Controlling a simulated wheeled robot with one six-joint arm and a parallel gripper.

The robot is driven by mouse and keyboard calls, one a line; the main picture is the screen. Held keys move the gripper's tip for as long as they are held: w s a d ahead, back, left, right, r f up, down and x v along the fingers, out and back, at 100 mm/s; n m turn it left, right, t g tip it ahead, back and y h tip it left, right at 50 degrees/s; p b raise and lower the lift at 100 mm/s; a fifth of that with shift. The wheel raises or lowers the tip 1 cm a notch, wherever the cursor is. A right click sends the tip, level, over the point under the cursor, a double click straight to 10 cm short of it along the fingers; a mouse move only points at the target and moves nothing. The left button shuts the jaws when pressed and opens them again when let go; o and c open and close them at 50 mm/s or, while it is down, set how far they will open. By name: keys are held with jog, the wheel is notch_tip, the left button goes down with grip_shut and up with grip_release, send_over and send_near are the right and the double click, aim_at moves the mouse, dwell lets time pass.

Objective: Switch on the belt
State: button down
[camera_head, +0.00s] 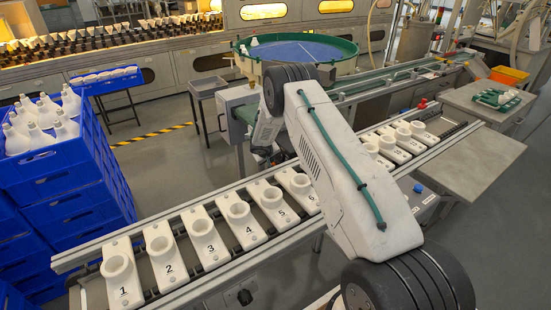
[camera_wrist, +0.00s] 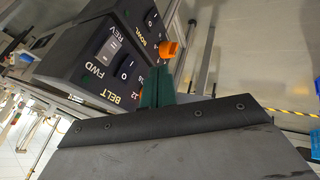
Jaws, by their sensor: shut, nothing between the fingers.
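In the wrist view a dark control box (camera_wrist: 90,75) carries the labels BELT, FWD, REV and BOWL. The BELT switch (camera_wrist: 126,70), marked O and I, is beside its label; its position is not clear. A light grey rocker (camera_wrist: 108,46) sits between FWD and REV. My gripper (camera_wrist: 156,86) shows dark green fingers, shut and empty, close in front of the box's edge near the BELT end; contact cannot be told. In the head view the belt (camera_head: 222,265) runs under white numbered holders (camera_head: 203,232). My arm hides my fingers and the box there.
An orange knob (camera_wrist: 170,48) sticks out at the box's edge beside my fingers. Blue crates (camera_head: 62,190) with white bulbs stand at the left. A round green-rimmed bowl (camera_head: 300,55) is behind my arm. A grey table (camera_head: 470,155) is at the right.

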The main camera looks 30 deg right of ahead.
jog(key=v, duration=1)
jog(key=shift+a+f, duration=0.3)
jog(key=shift+a, duration=0.05)
jog(key=shift+s+r, duration=0.1)
